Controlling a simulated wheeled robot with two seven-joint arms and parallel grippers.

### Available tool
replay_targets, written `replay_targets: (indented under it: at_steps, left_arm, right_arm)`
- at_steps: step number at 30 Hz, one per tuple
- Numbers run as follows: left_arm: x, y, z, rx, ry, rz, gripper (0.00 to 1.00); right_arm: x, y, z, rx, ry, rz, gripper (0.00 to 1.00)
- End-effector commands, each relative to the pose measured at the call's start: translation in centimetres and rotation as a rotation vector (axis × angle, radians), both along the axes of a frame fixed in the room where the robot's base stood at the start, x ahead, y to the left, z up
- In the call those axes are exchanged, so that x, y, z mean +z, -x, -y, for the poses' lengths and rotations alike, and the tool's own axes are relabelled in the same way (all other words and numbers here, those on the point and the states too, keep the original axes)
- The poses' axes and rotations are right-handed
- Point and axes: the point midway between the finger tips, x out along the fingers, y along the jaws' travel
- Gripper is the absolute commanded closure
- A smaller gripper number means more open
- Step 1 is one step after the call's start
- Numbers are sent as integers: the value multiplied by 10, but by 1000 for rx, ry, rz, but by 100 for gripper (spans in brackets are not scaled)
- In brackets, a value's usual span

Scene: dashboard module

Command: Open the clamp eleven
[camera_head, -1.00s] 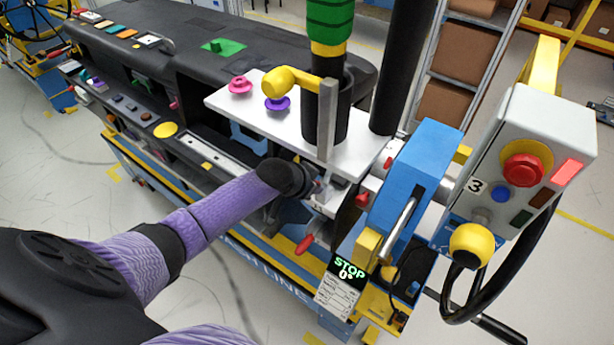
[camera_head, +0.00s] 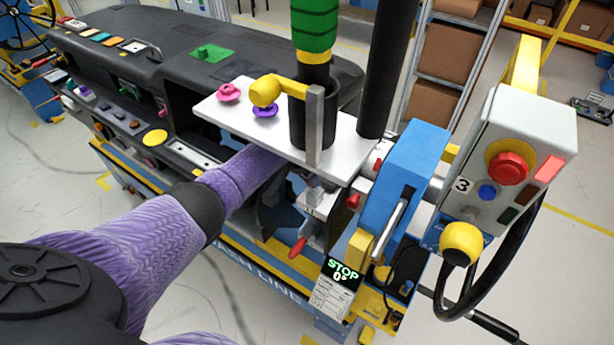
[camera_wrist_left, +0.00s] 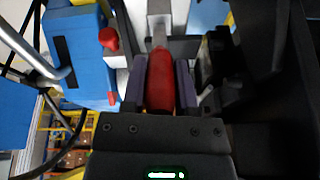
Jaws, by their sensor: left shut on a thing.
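In the left wrist view my left gripper (camera_wrist_left: 160,83) is shut on a red clamp handle (camera_wrist_left: 161,65), which lies lengthwise between its two fingers. A grey metal clamp part (camera_wrist_left: 158,28) shows beyond the handle. In the head view my left arm reaches in under the white plate (camera_head: 225,107), which hides the gripper and the held handle. Another clamp with a red handle (camera_head: 298,246) hangs lower, in front of the fixture. My right gripper is not in view.
A blue block (camera_head: 403,185) with small red knobs stands right of the arm; it also shows at left in the wrist view (camera_wrist_left: 75,55). A control box (camera_head: 515,150) stands further right. The black dashboard (camera_head: 210,50) extends left, and dark structure closes in at right in the wrist view.

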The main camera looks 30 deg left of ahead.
Motion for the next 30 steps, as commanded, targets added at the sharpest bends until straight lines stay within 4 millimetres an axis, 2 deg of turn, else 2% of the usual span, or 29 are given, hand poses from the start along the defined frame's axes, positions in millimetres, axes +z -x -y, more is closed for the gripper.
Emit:
replay_targets:
  at_steps: [5,6,11,20,24,25,30]
  left_arm:
    - [1,-1,0,1,1,4,100]
    - [1,-1,0,1,1,4,61]
    - [1,-1,0,1,1,3,29]
    - [5,1,0,1,1,2,29]
    - [29,8,-1,-2,0,5,29]
    - [35,12,-2,-1,-1,4,29]
    - [31,56,-6,0,-2,0,29]
  right_arm:
    - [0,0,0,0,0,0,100]
    - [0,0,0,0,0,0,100]
    - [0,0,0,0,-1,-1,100]
    - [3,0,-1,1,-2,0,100]
    - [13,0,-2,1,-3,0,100]
    - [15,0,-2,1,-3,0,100]
    - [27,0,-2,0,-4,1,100]
